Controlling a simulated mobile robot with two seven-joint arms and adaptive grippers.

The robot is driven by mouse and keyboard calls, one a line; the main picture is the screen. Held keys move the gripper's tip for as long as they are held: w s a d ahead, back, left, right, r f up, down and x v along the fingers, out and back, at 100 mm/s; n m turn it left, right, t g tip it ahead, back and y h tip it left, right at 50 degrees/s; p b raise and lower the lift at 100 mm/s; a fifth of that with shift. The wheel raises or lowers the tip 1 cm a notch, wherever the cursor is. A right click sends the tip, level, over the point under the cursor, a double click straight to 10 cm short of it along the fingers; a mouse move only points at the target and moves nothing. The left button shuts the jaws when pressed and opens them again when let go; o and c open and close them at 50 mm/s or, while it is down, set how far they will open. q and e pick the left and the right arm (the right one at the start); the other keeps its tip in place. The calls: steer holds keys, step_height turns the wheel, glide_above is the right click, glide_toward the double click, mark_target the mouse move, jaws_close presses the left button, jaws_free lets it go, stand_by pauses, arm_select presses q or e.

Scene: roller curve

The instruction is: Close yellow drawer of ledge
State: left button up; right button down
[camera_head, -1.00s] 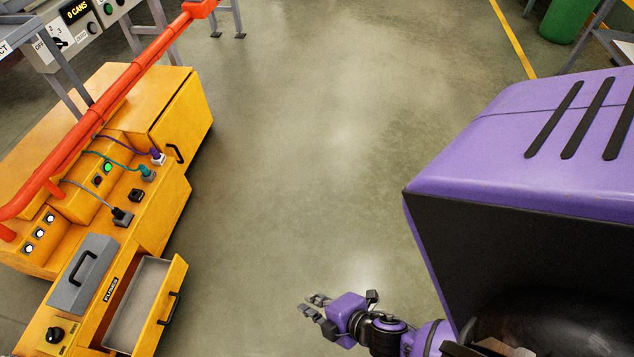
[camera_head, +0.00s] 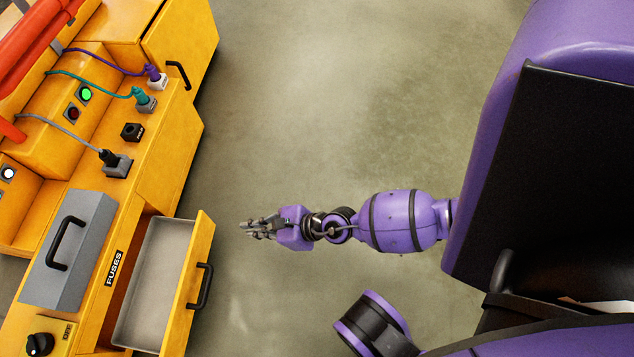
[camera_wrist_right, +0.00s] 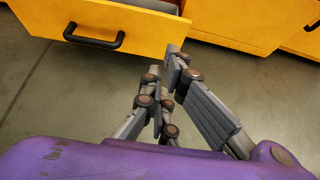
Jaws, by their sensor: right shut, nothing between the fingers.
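The yellow drawer (camera_head: 187,290) is pulled out of the yellow ledge cabinet, under the FUSES label. Its grey inside looks empty, and a black bar handle (camera_head: 201,287) is on its front. My right gripper (camera_head: 243,229) is shut and empty, pointing left, to the right of the drawer front and apart from it. In the right wrist view the gripper's fingers (camera_wrist_right: 168,72) are together near the lower edge of the drawer front (camera_wrist_right: 140,38); the drawer handle (camera_wrist_right: 94,37) is to their left. My left gripper is not in view.
The yellow ledge (camera_head: 155,190) carries a grey box with a black handle (camera_head: 68,250), plugs with cables (camera_head: 146,102) and a black knob (camera_head: 39,344). A closed cabinet door with a black handle (camera_head: 178,75) stands farther back. The floor (camera_head: 330,100) between is clear.

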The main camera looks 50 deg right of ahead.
steer(key=b, duration=0.3)
glide_toward(203, 232)
step_height(203, 232, down, 2)
steer(key=w+a, duration=0.2)
steer(key=w, duration=0.1)
steer(key=shift+w+a+f, duration=0.1)
steer(key=shift+w+a, duration=0.05)
steer(key=shift+w, duration=0.15)
